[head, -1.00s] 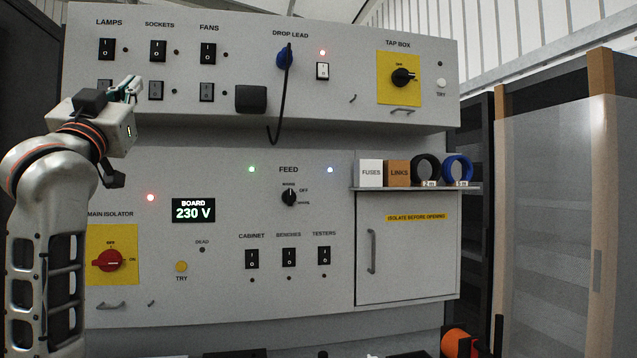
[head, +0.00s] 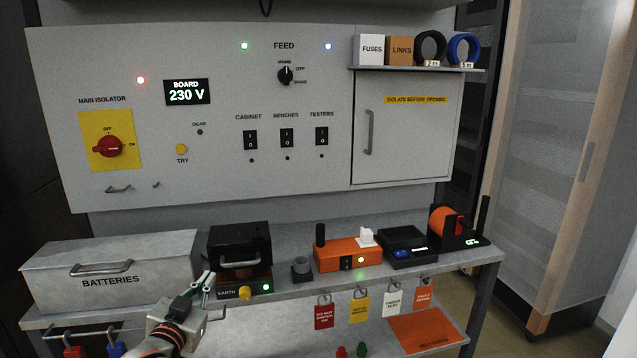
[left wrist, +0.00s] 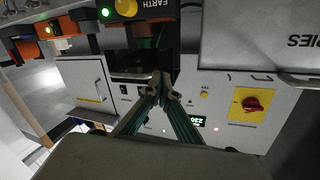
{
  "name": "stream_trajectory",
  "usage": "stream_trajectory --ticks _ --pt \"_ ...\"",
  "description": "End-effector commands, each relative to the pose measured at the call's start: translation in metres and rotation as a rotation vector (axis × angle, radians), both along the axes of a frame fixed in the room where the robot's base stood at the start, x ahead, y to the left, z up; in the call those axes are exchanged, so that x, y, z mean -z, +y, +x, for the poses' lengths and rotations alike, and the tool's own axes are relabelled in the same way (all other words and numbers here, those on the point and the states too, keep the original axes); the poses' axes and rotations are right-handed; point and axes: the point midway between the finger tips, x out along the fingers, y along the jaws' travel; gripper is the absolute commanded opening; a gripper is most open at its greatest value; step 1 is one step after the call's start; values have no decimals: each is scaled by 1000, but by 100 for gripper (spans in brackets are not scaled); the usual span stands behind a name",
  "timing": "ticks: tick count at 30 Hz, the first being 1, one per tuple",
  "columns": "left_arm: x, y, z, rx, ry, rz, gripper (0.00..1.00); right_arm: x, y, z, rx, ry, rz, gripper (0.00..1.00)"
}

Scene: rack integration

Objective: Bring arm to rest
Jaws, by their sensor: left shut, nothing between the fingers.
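My left gripper (head: 207,284) is at the lower left of the head view, in front of the bench's front edge. The EARTH unit (left wrist: 145,10) shows there at the top, with a green light. My right gripper is not in view.
The bench (head: 300,290) carries a BATTERIES box (head: 110,262), a black box (head: 238,238), an orange unit (head: 345,252) and an orange reel (head: 443,221). Coloured tags (head: 359,306) hang along its front. The panel (head: 220,150) with the red main isolator (head: 108,146) stands behind.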

Motion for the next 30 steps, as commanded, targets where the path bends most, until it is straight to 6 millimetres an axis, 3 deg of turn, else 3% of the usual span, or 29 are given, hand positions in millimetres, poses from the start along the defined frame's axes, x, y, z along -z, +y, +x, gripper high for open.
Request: stream_trajectory --ticks 1,6,12,15,18,22,25,30 --pt "37 -4 -18 9 51 1 0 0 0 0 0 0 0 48" --pt "135 -19 -83 42 186 0 0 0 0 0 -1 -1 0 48" --pt "233 -36 -180 80 347 -16 0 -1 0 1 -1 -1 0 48" --pt "270 -44 -231 96 423 -23 0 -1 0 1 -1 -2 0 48" --pt "297 -51 -275 110 484 -34 0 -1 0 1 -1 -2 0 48" --pt "316 -56 -314 120 534 -44 0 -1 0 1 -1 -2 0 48" --pt "321 -58 -327 124 551 -48 0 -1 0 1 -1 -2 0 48" --pt "323 -59 -330 125 555 -48 0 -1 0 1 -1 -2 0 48"
